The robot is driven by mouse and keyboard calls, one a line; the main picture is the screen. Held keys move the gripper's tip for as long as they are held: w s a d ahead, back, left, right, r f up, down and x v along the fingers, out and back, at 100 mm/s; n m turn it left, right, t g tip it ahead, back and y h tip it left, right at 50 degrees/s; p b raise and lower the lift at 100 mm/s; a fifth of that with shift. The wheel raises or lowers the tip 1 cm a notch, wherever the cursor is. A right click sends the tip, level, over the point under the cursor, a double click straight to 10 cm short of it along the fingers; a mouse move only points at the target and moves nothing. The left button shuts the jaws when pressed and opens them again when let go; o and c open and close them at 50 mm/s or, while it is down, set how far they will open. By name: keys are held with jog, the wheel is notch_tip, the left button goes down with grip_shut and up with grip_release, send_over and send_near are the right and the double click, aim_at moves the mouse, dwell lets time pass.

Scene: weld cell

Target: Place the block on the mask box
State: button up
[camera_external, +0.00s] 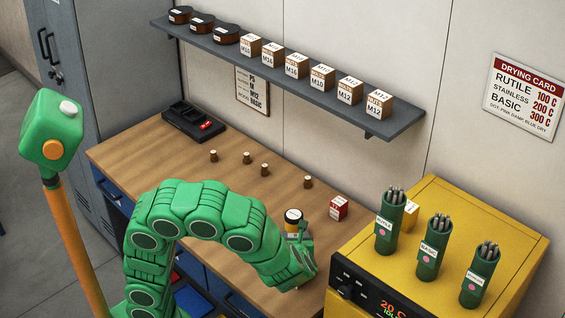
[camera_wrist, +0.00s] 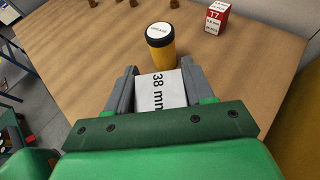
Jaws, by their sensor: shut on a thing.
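A white block (camera_wrist: 161,92) marked "38 mm" sits between the two grey fingers of my gripper (camera_wrist: 158,76) in the wrist view. The fingers are shut on its sides. In the external view my gripper (camera_external: 302,238) is low over the right part of the wooden bench, and the block cannot be made out there. No box is clearly labelled as a mask box. A small red and white box (camera_external: 338,208) marked "17" stands on the bench, beyond and right of my gripper. It also shows in the wrist view (camera_wrist: 217,17).
A yellow jar with a white-topped lid (camera_wrist: 160,42) stands just beyond the held block. Several small brown pegs (camera_external: 247,158) and a black tray (camera_external: 194,124) are farther back. A yellow oven (camera_external: 447,203) bearing green rod tubes borders the right. A shelf (camera_external: 296,82) hangs above.

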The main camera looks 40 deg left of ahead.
jog(key=o, duration=1.2)
jog(key=shift+f, duration=0.15)
